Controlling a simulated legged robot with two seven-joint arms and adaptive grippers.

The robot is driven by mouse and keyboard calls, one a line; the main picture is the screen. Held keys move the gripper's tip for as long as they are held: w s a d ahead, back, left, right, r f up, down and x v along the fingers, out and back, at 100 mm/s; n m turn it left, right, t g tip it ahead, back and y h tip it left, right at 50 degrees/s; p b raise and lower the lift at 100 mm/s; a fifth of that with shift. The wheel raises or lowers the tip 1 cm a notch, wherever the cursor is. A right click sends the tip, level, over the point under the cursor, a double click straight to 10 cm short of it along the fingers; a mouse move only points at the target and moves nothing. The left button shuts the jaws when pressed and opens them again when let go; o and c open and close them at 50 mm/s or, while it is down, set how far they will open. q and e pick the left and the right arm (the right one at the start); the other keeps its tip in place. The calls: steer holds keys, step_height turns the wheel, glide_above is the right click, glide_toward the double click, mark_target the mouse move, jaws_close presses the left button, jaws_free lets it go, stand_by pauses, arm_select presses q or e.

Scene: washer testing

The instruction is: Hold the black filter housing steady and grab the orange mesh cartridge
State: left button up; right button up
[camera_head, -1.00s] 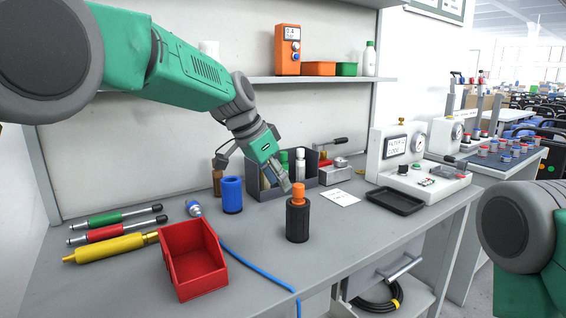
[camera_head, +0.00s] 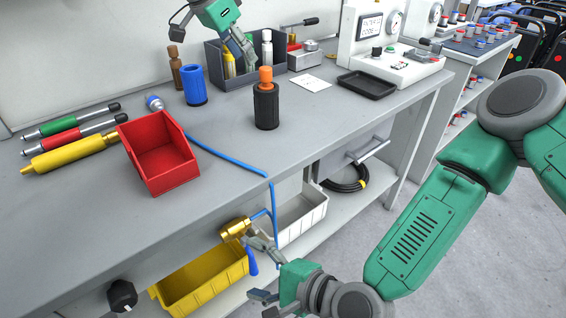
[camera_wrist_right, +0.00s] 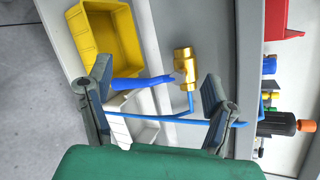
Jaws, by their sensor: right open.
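The black filter housing (camera_head: 266,108) stands upright on the grey bench. The orange mesh cartridge (camera_head: 266,77) sticks up out of its top. In the right wrist view the housing (camera_wrist_right: 278,123) and cartridge (camera_wrist_right: 306,125) lie sideways at the right edge. My left gripper (camera_head: 242,52) is above and behind the housing, a little to its left and apart from it; its fingers are too small to judge. My right gripper (camera_head: 258,270) is open and empty below the bench's front edge, well below the housing. Both its fingers show in the wrist view (camera_wrist_right: 157,82).
A red bin (camera_head: 158,155) stands left of the housing, with a blue cylinder (camera_head: 194,86) behind. A blue hose (camera_head: 225,157) runs over the bench edge near a brass fitting (camera_head: 235,229). Yellow (camera_head: 200,285) and white (camera_head: 302,215) bins sit below. A black tray (camera_head: 366,86) lies right.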

steer(key=w+r+m+t, duration=0.2)
steer(key=w+r, duration=0.1)
steer(key=r, duration=0.1)
steer(key=w+a+r+m+t+y, duration=0.1)
steer(key=w+r+m+t, duration=0.1)
steer(key=r, duration=0.3)
steer(key=w+r+m+t, duration=0.1)
steer(key=w+r+m, duration=0.2)
steer(key=r+m, duration=0.1)
steer(key=shift+w+a+r+t+y, duration=0.15)
steer(key=shift+w+t+y, duration=0.25)
steer(key=m+t+h, duration=0.4)
steer(key=m+h, duration=0.4)
steer(key=m, duration=0.3)
glide_toward(271, 112)
steer(key=shift+s+a+r, duration=0.1)
steer(key=shift+s+a, duration=0.05)
steer(key=shift+s, duration=0.7)
steer(key=shift+w+m, duration=0.3)
steer(key=shift+w, duration=0.35)
steer(key=x, duration=1.2)
steer(key=shift+w, duration=0.4)
jaws_close()
